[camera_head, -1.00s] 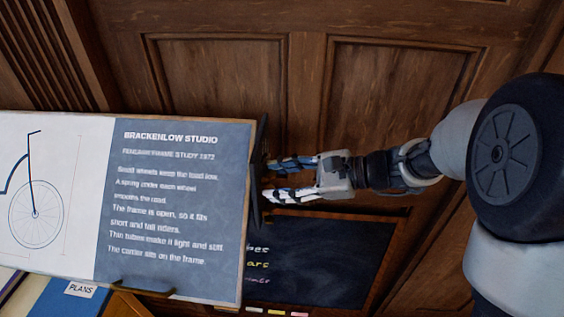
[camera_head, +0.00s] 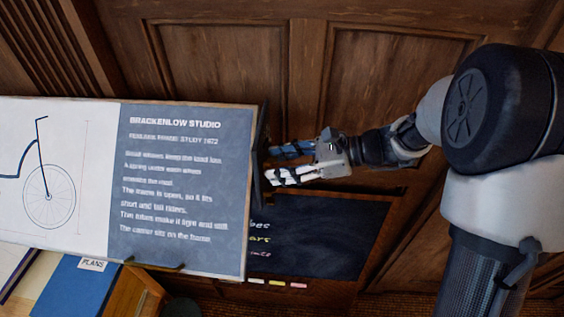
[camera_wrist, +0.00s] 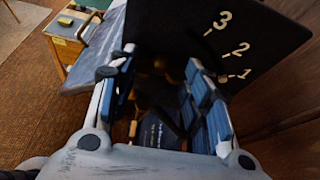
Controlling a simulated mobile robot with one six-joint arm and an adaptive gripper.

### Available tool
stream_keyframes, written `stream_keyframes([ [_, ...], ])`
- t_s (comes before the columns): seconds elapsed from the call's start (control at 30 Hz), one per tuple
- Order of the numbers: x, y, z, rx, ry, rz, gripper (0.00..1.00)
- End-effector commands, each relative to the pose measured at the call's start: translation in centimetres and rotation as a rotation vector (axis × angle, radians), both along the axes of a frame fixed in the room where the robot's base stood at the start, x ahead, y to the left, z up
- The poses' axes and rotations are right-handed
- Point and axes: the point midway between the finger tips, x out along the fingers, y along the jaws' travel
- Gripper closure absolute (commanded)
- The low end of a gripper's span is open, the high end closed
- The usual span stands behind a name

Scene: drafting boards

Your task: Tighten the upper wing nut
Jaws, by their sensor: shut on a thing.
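The drafting board (camera_head: 185,245) stands tilted at the left, with a dark side plate (camera_head: 262,165) along its right edge. In the wrist view this plate (camera_wrist: 190,28) is black and carries the numbers 3, 2 and 1. My gripper (camera_head: 268,166) reaches in from the right, its fingertips at the plate's outer side. In the wrist view, my gripper (camera_wrist: 162,75) has its blue-padded fingers on either side of a dim brass-coloured piece, the upper wing nut (camera_wrist: 172,72). The fingers are shut on it. Its wings and the gap to the plate are too dark to make out.
A chalkboard (camera_head: 320,235) with several chalk pieces (camera_head: 277,283) on its ledge is below my gripper. Wooden panelling (camera_head: 385,85) stands behind. A blue folder (camera_head: 80,290) marked PLANS lies below the board at the left.

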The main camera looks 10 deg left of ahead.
Motion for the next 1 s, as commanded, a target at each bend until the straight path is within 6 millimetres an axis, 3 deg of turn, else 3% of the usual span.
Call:
stream_keyframes([
  [0.03,0.0,0.0,0.0,0.001,0.0,0.0,0.79],
  [0.07,0.0,0.0,0.0,0.001,0.0,0.0,0.53],
  [0.33,0.0,0.0,0.0,0.001,0.0,0.0,0.35],
  [0.73,0.1,-0.5,0.2,0.001,-0.002,-0.001,0.35],
  [1.0,0.3,-5.1,2.1,0.001,-0.004,-0.006,0.35],
])
